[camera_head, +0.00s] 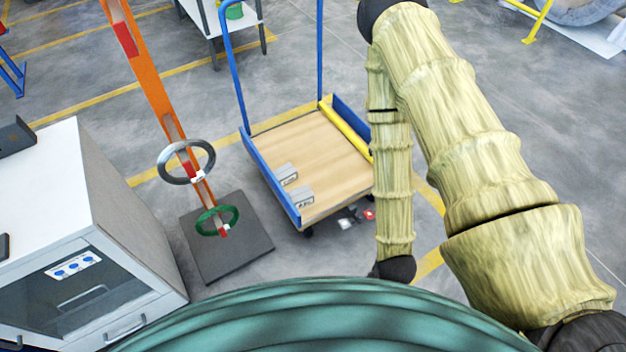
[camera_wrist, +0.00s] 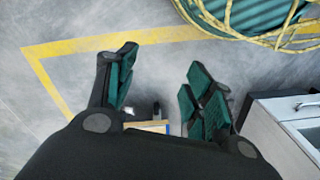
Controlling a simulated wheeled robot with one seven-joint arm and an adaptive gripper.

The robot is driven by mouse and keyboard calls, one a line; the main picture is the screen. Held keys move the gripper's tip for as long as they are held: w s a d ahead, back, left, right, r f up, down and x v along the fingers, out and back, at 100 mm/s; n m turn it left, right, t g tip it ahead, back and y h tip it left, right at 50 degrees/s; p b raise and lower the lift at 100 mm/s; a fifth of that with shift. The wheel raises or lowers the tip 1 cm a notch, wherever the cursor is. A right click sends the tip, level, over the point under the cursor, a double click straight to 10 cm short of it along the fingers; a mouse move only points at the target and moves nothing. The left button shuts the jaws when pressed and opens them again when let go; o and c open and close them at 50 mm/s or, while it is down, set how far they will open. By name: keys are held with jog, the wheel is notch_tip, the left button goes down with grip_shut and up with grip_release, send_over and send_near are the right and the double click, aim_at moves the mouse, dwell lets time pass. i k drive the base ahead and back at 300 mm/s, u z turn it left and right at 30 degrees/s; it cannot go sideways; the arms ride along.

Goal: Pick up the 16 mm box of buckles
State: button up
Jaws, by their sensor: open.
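Two small grey boxes with pale labels lie on the wooden deck of a blue-framed trolley (camera_head: 325,145) in the head view. One box (camera_head: 287,174) sits near the deck's left edge, and the other box (camera_head: 301,197) sits near its front left corner. The labels are too small to read, so I cannot tell which is the 16 mm one. My gripper (camera_wrist: 160,68) is open in the wrist view, with bare floor between its fingertips. It is hidden in the head view. A sliver of a light brown surface shows low between the fingers; no box is clearly visible there.
An orange post (camera_head: 150,75) with a grey ring and a green ring stands on a dark base plate (camera_head: 230,240) left of the trolley. A white cabinet (camera_head: 45,190) is at far left. Small items, one red (camera_head: 369,214), show beside the trolley's front corner.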

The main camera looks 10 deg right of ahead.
aim_at(303, 197)
jog(key=u, duration=0.5)
jog(key=k, duration=0.6)
jog(key=u, duration=0.7)
jog(key=i, duration=0.95)
jog(key=z, duration=0.65)
